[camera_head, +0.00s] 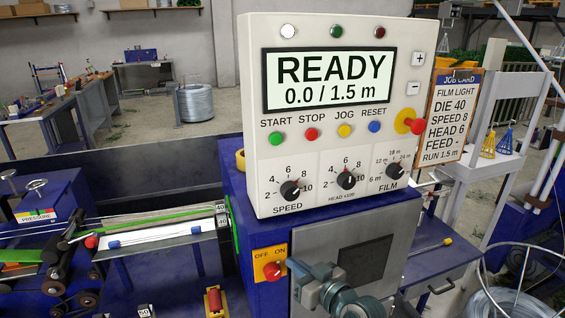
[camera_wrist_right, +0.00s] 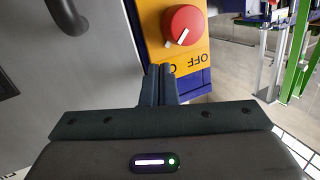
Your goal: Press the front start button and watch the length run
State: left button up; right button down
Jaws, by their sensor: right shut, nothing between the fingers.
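The cream control panel (camera_head: 262,185) shows a display (camera_head: 330,80) reading READY and 0.0 / 1.5 m. The green START button (camera_head: 275,138) is at the left of its button row, beside the red STOP (camera_head: 311,134), yellow JOG (camera_head: 344,130) and blue RESET (camera_head: 374,126) buttons. My right gripper (camera_head: 293,264) is shut and empty, well below START. Its fingertips are beside the red OFF/ON knob (camera_head: 272,271) on a yellow plate. In the right wrist view the closed fingers (camera_wrist_right: 160,70) are just below the red knob (camera_wrist_right: 183,25); contact cannot be told. My left gripper is out of view.
SPEED (camera_head: 291,190), HEAD (camera_head: 346,180) and FILM (camera_head: 395,170) dials sit under the buttons. A red knob (camera_head: 417,126) sticks out at the panel's right side. A job card (camera_head: 456,115) hangs to the right. A wire line (camera_head: 150,237) runs at the left.

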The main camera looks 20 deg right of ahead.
notch_tip(320, 180, up, 15)
jog(key=s+a+n+t+y, duration=0.1)
jog(key=t+y, duration=0.2)
jog(key=n+t+y, duration=0.2)
jog(key=n+y, duration=0.1)
jog(key=y, duration=0.1)
send_near(276, 139)
jog(key=s+a+r, duration=0.3)
jog(key=s+r, duration=0.1)
jog(key=s, duration=0.2)
jog(key=shift+a+r, duration=0.2)
jog(key=shift+t, duration=0.3)
jog(key=shift+w+a+b, duration=0.15)
jog(key=shift+w+b, duration=0.9)
jog(key=shift+w, duration=3.35)
jog(key=shift+w+f+b, duration=0.1)
jog(key=shift+w+b, duration=0.15)
jog(key=shift+b, duration=0.25)
jog(key=shift+w, duration=0.2)
